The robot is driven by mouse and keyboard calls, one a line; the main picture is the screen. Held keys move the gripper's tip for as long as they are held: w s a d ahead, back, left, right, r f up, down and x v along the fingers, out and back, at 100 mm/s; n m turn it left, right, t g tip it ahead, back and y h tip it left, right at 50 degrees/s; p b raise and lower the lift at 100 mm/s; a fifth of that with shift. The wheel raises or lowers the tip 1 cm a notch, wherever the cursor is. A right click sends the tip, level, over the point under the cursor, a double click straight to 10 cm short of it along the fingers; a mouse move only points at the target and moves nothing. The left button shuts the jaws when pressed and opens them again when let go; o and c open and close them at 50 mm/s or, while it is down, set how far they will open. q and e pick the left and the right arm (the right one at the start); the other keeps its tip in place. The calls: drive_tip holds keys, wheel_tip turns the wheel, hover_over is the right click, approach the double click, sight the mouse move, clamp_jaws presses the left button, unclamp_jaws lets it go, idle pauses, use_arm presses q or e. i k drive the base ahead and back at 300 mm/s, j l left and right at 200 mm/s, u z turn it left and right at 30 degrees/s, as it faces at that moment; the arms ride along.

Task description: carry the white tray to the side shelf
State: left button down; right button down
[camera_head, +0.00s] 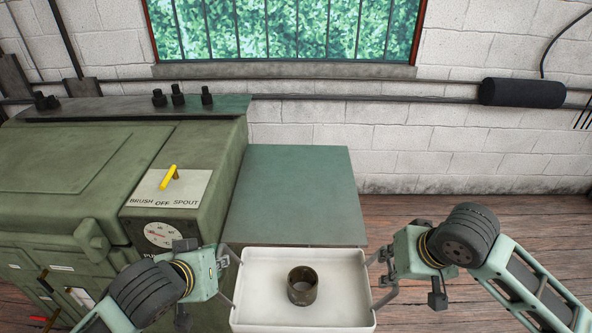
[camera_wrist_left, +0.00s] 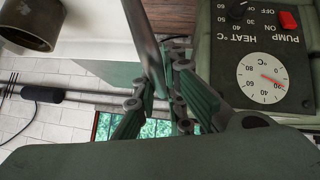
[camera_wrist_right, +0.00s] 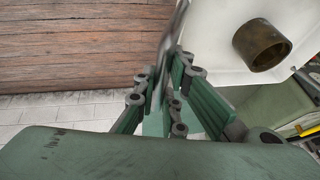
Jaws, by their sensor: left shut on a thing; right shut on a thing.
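The white tray (camera_head: 262,264) is at the bottom middle of the head view, roughly level, with a dark metal ring (camera_head: 302,286) standing inside it. The side shelf (camera_head: 295,190) is a flat green top just beyond the tray, beside the green machine. Its surface is bare. The tray's near edge is close to the frame bottom.
The green parts washer (camera_head: 70,170) stands left of the shelf, with a yellow lever (camera_head: 169,177) and a dial (camera_head: 163,235) on its panel. A block wall (camera_head: 420,150) with a window is behind. Wooden floor (camera_head: 480,215) is clear to the right.

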sight(298, 185)
drive_tip(key=i+j, duration=0.1)
drive_tip(key=i, duration=1.35)
